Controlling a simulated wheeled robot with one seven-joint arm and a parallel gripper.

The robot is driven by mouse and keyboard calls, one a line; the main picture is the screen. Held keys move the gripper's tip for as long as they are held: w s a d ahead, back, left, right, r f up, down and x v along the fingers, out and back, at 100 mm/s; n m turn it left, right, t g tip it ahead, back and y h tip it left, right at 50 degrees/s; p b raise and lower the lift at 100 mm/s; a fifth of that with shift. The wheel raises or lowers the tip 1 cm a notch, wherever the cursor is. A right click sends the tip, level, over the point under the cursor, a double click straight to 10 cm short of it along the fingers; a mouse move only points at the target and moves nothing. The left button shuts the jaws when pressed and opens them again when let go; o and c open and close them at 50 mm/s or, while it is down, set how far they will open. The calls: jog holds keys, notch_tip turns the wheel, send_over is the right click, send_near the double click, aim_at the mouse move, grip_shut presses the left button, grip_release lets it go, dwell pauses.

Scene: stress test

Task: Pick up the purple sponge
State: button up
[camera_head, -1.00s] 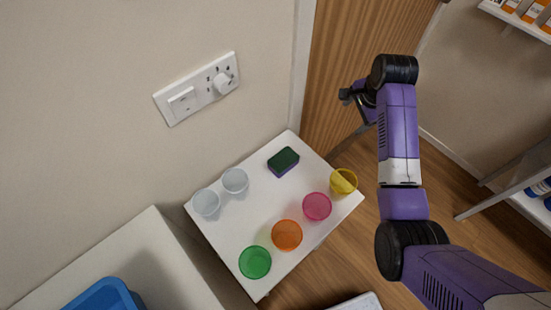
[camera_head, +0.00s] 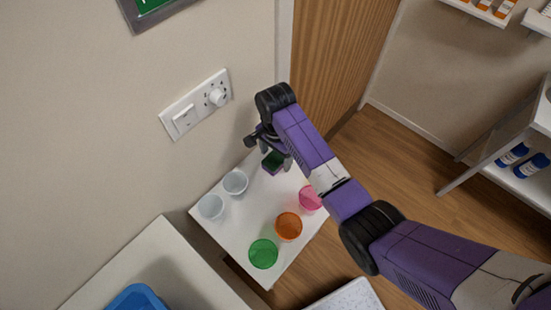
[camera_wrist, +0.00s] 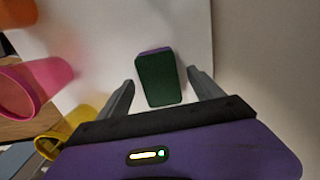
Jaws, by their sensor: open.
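The purple sponge (camera_head: 273,161) has a dark green top and lies on the white table (camera_head: 233,247) near its back edge, partly hidden by my arm in the head view. In the wrist view the sponge (camera_wrist: 158,79) shows its green face and a thin purple edge. My gripper (camera_head: 267,147) is over the table's back end, above the sponge. In the wrist view my gripper (camera_wrist: 160,80) is open, with one finger on each side of the sponge and gaps between. I see no contact.
Two clear cups (camera_head: 235,182), a green cup (camera_head: 263,254), an orange cup (camera_head: 288,226) and a pink cup (camera_head: 311,198) stand on the table. A yellow cup (camera_wrist: 80,116) shows left of my gripper in the wrist view. The wall with a socket (camera_head: 197,104) is close behind.

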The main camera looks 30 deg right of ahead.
jog(key=shift+f, duration=0.7)
jog(key=c, duration=1.4)
jog(key=shift+d+r, duration=0.1)
jog(key=shift+r, duration=0.1)
